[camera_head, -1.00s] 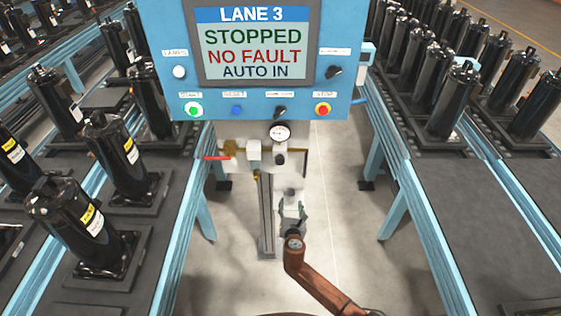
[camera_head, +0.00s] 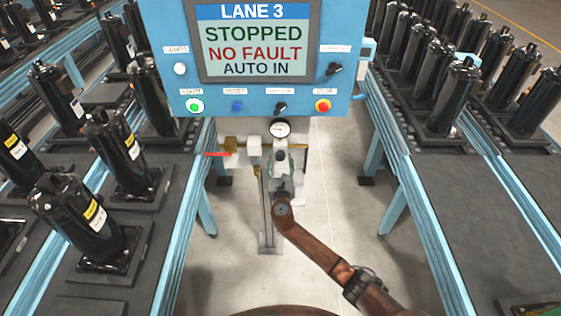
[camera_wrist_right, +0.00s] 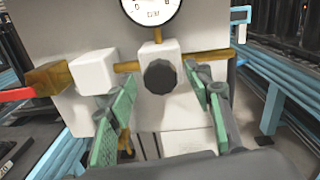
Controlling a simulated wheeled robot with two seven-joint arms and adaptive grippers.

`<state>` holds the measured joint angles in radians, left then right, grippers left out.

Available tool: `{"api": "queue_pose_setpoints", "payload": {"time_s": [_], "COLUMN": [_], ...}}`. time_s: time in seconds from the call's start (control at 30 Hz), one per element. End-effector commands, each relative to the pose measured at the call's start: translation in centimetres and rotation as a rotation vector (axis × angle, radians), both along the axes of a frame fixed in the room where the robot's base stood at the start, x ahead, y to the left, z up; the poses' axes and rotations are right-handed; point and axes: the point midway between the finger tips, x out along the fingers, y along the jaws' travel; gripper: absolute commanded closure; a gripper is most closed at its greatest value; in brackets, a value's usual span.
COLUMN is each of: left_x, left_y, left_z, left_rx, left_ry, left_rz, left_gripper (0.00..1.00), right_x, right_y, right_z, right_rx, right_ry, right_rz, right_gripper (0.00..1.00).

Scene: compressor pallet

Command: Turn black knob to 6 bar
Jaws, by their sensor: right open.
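The black knob (camera_wrist_right: 160,76) is on the front of a white regulator block (camera_wrist_right: 157,52) in the right wrist view. The round gauge (camera_wrist_right: 151,8) sits above it, partly cut off by the frame; it also shows whole in the head view (camera_head: 280,129), too small to read. My right gripper (camera_wrist_right: 166,100) is open, its green-padded fingers one on each side below the knob, apart from it. My left gripper is not in view.
A blue panel (camera_head: 160,70) with a "LANE 3" screen, buttons and switches hangs above the regulator. A red-handled valve (camera_head: 217,154) is to its left. Conveyors with black compressors (camera_head: 72,215) flank both sides. Bare floor lies between them.

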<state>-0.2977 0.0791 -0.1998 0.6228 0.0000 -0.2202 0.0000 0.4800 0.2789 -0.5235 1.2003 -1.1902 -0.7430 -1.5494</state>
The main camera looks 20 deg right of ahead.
Motion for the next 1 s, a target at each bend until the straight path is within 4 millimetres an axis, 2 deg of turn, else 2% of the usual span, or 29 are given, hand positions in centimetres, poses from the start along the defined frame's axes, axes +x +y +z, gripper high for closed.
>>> {"api": "queue_pose_setpoints", "payload": {"time_s": [0.23, 0.83, 1.0], "left_x": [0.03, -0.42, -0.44], "left_y": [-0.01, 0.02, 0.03], "left_z": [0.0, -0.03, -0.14], "left_rx": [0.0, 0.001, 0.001], "left_ry": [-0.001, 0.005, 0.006], "left_rz": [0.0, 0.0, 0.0], "left_gripper": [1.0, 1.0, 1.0], "right_x": [0.06, 0.03, 0.03], "right_y": [-0.04, -0.04, -0.03], "right_z": [-0.05, -0.06, -0.1], "right_rx": [0.001, 0.001, 0.009], "right_ry": [0.001, 0.001, -0.001], "right_rz": [0.0, 0.0, 0.0], "right_gripper": [0.53, 0.94, 0.95]}}
